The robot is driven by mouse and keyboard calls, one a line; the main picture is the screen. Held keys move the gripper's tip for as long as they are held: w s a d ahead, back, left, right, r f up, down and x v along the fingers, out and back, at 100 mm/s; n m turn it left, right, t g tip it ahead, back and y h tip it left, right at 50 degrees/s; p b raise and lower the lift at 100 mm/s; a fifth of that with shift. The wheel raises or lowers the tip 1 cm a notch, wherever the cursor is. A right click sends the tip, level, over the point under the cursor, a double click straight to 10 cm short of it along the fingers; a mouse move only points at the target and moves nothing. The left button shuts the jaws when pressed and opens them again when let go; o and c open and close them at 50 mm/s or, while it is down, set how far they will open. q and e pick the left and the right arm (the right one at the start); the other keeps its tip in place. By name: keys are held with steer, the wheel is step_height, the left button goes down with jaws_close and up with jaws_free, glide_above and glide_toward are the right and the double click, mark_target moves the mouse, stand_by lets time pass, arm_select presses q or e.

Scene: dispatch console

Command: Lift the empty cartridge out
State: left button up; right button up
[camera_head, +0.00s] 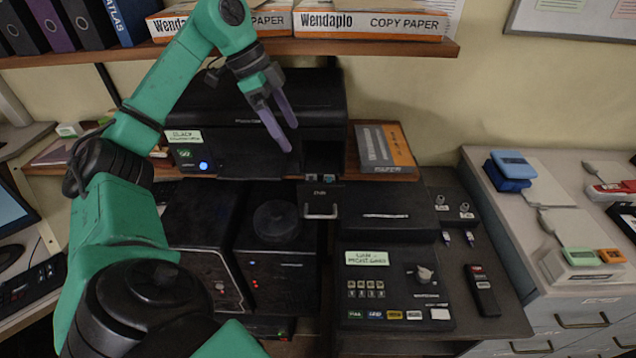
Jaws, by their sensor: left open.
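A black printer (235,110) stands on the shelf at the back, with a green label and a lit blue light on its left front. At its right front a small bay is open, and a front flap with a handle (320,207) hangs below it. Two small cartridges (319,176) with bluish tops seem to sit side by side in the bay. I cannot tell which one is empty. My left gripper (289,137) is open, with nothing between its purple fingers. It hangs in front of the printer, above and left of the bay, apart from it. My right gripper is not in view.
Paper boxes (370,24) and binders line the shelf above. A paper pack (385,148) lies right of the printer. Below are dark computer towers (283,262) and a button panel (394,292). A grey cabinet (520,250) with small items stands at right.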

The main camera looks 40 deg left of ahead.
arm_select(q)
steer(key=b, duration=0.2)
glide_above(309, 176)
steer(key=s+a, duration=0.2)
steer(key=a, duration=0.1)
step_height(309, 176, down, 8)
steer(key=shift+n, duration=0.4)
steer(key=d+f, duration=0.1)
steer(key=w+d+f+p, duration=0.1)
steer(key=f, duration=0.1)
steer(key=w+d+f+p, duration=0.1)
steer(key=f, duration=0.1)
steer(key=shift+w+d, duration=0.1)
steer(key=shift+d, duration=0.1)
steer(key=shift+a+f, duration=0.1)
steer(key=shift+f, duration=0.15)
steer(key=shift+c, duration=1.2)
steer(key=c, duration=0.9)
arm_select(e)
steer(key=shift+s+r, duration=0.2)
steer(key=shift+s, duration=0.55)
arm_select(q)
steer(key=shift+r, duration=0.1)
